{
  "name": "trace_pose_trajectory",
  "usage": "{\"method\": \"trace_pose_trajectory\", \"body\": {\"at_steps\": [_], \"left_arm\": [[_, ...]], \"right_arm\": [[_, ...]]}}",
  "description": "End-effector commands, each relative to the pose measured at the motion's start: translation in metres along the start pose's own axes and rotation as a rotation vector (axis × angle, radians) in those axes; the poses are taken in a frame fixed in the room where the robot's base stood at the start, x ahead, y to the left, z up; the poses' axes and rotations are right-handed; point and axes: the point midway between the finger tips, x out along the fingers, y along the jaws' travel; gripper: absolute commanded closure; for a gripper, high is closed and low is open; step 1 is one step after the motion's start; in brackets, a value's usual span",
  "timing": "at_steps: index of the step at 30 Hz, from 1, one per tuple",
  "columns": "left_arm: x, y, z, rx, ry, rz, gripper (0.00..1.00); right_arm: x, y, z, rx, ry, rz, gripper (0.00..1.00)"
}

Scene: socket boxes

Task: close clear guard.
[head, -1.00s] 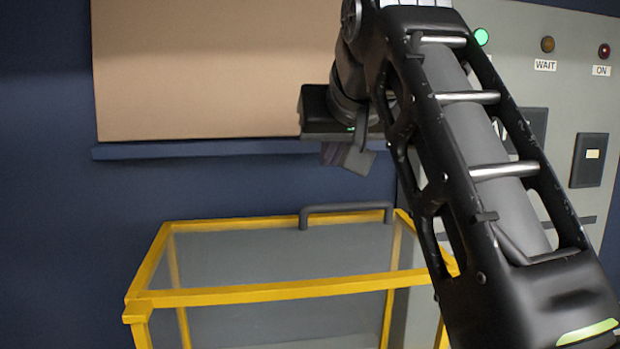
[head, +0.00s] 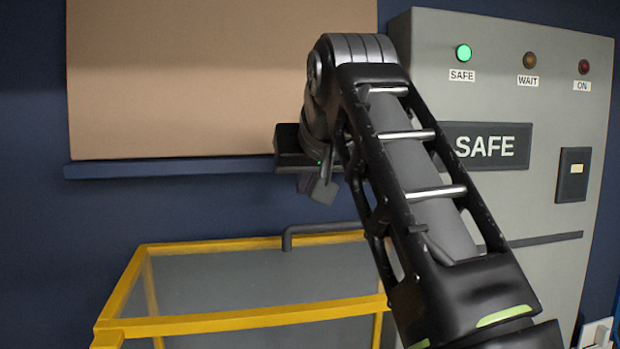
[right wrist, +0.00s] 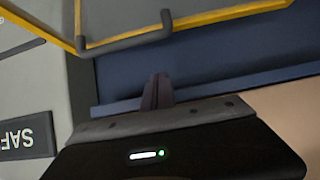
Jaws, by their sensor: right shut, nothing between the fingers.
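The clear guard (head: 240,320) is a see-through panel box with a yellow frame, low in the head view. Its dark grey handle (head: 325,227) stands on the far yellow rail. My right gripper (head: 322,190) is just above the handle in the picture, shut and empty, with a gap between them. In the right wrist view the shut fingers (right wrist: 157,92) point toward the handle (right wrist: 125,43) and the yellow frame (right wrist: 205,18), apart from both. My right arm hides the guard's right end. My left gripper is not in view.
A grey control cabinet (head: 560,100) stands at the right with a lit green SAFE lamp (head: 463,53) and a SAFE display (head: 486,146). A tan board (head: 200,80) above a blue ledge (head: 170,168) is on the wall behind my gripper.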

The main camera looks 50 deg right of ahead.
Motion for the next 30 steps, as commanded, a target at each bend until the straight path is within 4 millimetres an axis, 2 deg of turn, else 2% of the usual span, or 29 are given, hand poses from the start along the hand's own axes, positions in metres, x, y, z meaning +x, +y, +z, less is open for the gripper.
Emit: {"method": "trace_pose_trajectory", "body": {"at_steps": [7,10,15,30], "left_arm": [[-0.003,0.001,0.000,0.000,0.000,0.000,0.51],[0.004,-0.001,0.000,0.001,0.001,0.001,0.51],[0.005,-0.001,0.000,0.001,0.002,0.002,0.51],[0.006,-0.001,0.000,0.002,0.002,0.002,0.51]], "right_arm": [[0.051,0.000,0.000,0.000,-0.004,0.001,1.00],[0.044,0.000,0.018,-0.001,0.002,0.002,1.00],[0.037,0.000,0.033,0.000,0.001,0.001,1.00],[0.037,0.001,0.038,0.000,0.002,0.000,1.00]]}}
